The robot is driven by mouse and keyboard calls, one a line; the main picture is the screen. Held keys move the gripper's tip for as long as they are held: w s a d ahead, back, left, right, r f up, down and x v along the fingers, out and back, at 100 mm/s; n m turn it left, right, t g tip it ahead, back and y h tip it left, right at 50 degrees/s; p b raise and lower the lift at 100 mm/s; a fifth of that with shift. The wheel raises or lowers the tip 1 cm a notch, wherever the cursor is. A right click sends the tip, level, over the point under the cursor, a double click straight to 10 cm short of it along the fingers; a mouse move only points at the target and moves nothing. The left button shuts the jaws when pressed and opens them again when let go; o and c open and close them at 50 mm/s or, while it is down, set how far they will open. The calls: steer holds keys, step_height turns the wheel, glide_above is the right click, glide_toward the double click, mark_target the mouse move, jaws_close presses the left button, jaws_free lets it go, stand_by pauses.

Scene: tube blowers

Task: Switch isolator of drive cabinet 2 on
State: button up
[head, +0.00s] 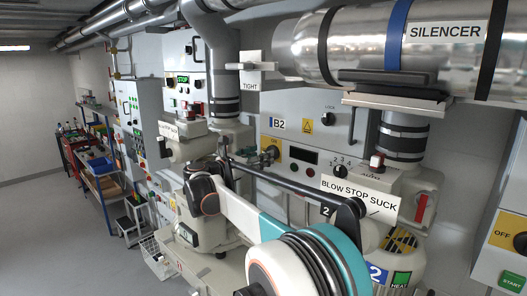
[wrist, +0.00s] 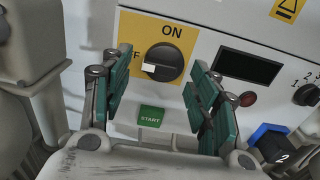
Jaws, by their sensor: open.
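The isolator of drive cabinet 2 is a round black knob (wrist: 166,58) on a yellow plate (wrist: 136,28) in the wrist view. ON is written above it, and OFF at its left is partly hidden by a finger. The knob's white mark sits at its left side, towards OFF. My gripper (wrist: 162,63) is open, with a green-padded finger on each side of the knob in the picture. I see no contact with it. In the head view the cabinet (head: 345,135) carries a B2 label, and my gripper (head: 264,157) is in front of the yellow plate (head: 271,147).
A green START button (wrist: 150,117) is below the knob. A dark display (wrist: 248,66), a red lamp (wrist: 248,99) and a numbered selector (wrist: 307,94) are to the right. The silencer pipe (head: 350,45) hangs above. A grey housing (wrist: 40,40) stands close at left.

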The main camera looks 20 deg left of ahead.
steer(key=shift+x, duration=1.15)
steer(key=c, duration=1.1)
steer(key=shift+o, duration=0.2)
steer(key=shift+m, duration=0.3)
steer(key=m+b, duration=0.2)
steer(key=m, duration=0.3)
steer(key=m+b, duration=0.3)
steer(key=m, duration=0.3)
steer(key=d+m+b, duration=0.1)
steer(key=m+b, duration=0.1)
steer(key=m, duration=0.4)
steer(key=shift+s+b, duration=0.2)
steer(key=shift+b, duration=0.2)
steer(key=shift+m, duration=0.4)
